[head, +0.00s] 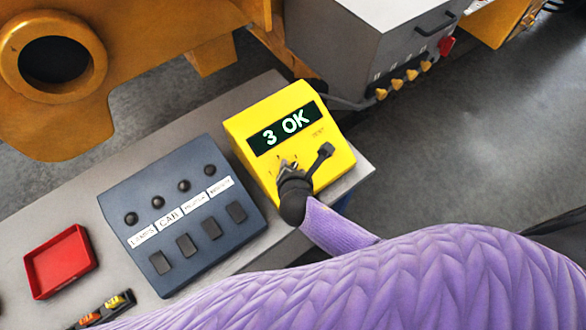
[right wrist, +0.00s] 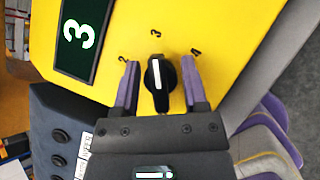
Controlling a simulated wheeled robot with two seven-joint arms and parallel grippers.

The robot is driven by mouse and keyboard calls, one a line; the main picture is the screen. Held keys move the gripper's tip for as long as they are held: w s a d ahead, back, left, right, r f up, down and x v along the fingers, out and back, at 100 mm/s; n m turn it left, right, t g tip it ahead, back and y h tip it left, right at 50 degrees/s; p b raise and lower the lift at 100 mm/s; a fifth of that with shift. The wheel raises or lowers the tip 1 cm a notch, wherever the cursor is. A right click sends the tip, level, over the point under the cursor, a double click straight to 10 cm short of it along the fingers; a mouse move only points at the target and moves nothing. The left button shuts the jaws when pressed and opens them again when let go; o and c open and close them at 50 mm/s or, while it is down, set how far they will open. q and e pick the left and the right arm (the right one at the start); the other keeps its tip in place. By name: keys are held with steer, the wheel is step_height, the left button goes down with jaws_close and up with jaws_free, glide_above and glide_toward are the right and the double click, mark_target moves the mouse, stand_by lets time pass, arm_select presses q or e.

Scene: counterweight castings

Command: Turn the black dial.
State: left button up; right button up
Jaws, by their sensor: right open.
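The black dial (right wrist: 153,78) sits on the sloped face of a yellow box (head: 330,165), below a display (head: 287,128) that reads "3 OK". In the right wrist view the dial's white line points roughly up the picture, towards the middle of the small marks around it. My right gripper (right wrist: 160,68) is open, with one purple finger on each side of the dial and visible gaps between. In the head view the gripper mostly hides the dial. My left gripper is not in view.
Left of the yellow box is a blue-grey panel (head: 204,252) with several knobs and labelled switches. A red tray (head: 58,262) lies further left on the grey bench (head: 60,212). A grey cabinet (head: 345,40) and yellow machinery (head: 130,35) stand behind.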

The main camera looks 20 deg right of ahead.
jaws_close()
steer(key=shift+r, duration=0.1)
steer(key=m+g+p, duration=0.1)
steer(key=m, duration=0.2)
steer(key=shift+h, duration=0.4)
steer(key=m+g+p, duration=0.1)
steer(key=m, duration=0.1)
steer(key=shift+m+g+h, duration=0.3)
steer(key=shift+m, duration=0.1)
steer(key=m+g, duration=0.1)
steer(key=m, duration=0.2)
steer(key=shift+s+g+p, duration=0.1)
steer(key=shift+g+p, duration=0.2)
steer(key=shift+s+m+g, duration=0.1)
steer(key=shift+m+g, duration=0.6)
steer(key=shift+m, duration=0.8)
